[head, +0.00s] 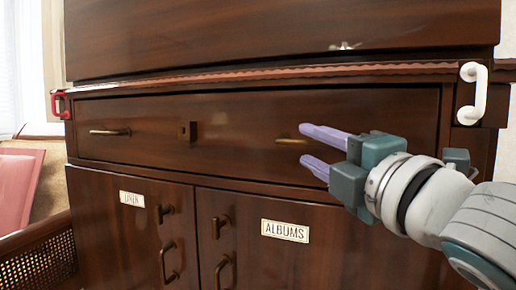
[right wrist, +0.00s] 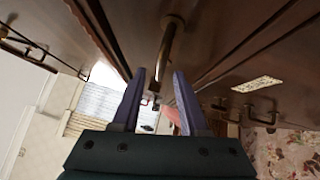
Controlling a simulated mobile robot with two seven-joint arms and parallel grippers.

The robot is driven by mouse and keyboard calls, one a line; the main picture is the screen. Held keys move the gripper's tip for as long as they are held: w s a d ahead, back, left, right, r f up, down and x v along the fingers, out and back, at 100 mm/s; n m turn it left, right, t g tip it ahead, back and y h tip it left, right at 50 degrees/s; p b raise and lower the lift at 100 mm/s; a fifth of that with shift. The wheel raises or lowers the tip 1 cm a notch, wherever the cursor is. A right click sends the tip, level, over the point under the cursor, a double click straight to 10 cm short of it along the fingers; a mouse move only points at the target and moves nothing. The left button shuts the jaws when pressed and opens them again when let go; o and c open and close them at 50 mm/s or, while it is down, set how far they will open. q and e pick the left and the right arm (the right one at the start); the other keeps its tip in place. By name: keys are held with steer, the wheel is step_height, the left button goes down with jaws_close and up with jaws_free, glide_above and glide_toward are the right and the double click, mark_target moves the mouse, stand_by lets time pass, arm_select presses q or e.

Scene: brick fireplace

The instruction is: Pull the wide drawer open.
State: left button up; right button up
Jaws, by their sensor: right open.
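The wide drawer (head: 238,112) is a dark wooden front across the cabinet, flush with its frame in the head view. In the right wrist view a brass bar handle (right wrist: 166,48) runs down to between the open fingertips (right wrist: 158,74). I cannot tell whether the fingers touch it. My left gripper is not in view.
Below are two doors, one with an ALBUMS label (head: 285,231), the other with a smaller label (head: 132,199), and several brass pulls (head: 168,262). A white handle (head: 473,93) and a red handle (head: 60,104) stick out at the cabinet's ends. A woven-sided piece (head: 48,258) stands at lower left.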

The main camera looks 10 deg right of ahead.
mark_target(305, 145)
steer(key=shift+x, duration=1.65)
jaws_close()
steer(key=shift+f, duration=0.1)
